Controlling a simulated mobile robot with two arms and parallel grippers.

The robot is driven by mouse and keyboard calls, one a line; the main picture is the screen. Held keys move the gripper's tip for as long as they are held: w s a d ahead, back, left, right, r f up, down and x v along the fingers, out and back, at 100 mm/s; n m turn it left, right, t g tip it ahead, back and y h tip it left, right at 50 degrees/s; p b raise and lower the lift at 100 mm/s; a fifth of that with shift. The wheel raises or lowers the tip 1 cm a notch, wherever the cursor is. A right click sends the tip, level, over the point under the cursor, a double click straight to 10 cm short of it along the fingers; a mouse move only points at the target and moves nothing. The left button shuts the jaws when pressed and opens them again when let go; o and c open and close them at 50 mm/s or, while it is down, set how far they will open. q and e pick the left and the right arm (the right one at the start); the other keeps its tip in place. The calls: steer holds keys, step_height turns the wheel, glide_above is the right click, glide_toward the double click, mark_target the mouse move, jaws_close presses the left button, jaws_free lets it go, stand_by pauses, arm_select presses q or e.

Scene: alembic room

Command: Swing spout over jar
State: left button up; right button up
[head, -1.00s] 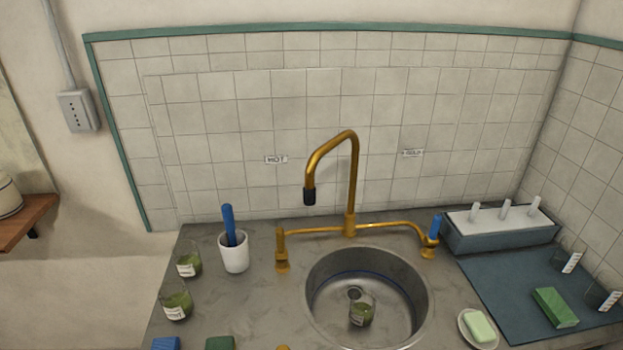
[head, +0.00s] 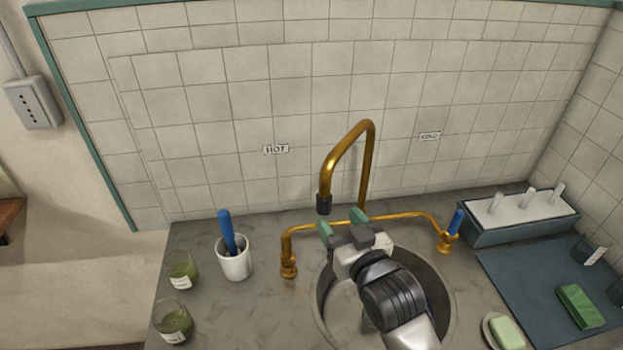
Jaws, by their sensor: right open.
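The brass spout (head: 343,147) rises behind the sink and bends over to the left, with its black tip (head: 323,204) pointing down. My right gripper (head: 343,224) is over the sink, its green-tipped fingers spread open and empty. The fingertips appear just below and to the right of the black tip in the picture; I cannot tell whether they touch. The jar in the sink is hidden behind my right arm. The round metal sink (head: 438,290) shows around that arm. My left gripper is not in view.
A white cup (head: 235,262) with a blue-handled tool and two green jars (head: 182,272) stand at left. A soap dish (head: 492,335), a blue mat (head: 530,272) and a rack (head: 520,222) are at right.

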mark_target(328, 202)
steer(key=shift+w+r, duration=0.1)
steer(key=shift+r, duration=0.2)
steer(key=shift+w+a+r+p, duration=0.2)
steer(key=shift+w+p, duration=0.15)
steer(key=shift+w+a+r+p, duration=0.15)
steer(key=shift+w+p, duration=0.2)
steer(key=x, duration=0.2)
steer(key=p+x, duration=0.1)
steer(key=x, duration=0.1)
steer(key=f+x, duration=0.1)
steer(key=x, duration=0.1)
steer(key=shift+w+a, duration=0.1)
steer(key=shift+w, duration=0.15)
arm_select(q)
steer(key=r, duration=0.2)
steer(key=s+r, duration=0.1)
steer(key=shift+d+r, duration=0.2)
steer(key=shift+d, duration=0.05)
arm_select(e)
steer(key=shift+w+a+r, duration=0.1)
steer(key=shift+w+r, duration=0.05)
steer(key=shift+w, duration=0.05)
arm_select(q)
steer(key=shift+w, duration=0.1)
arm_select(e)
steer(key=shift+w, duration=0.1)
jaws_close()
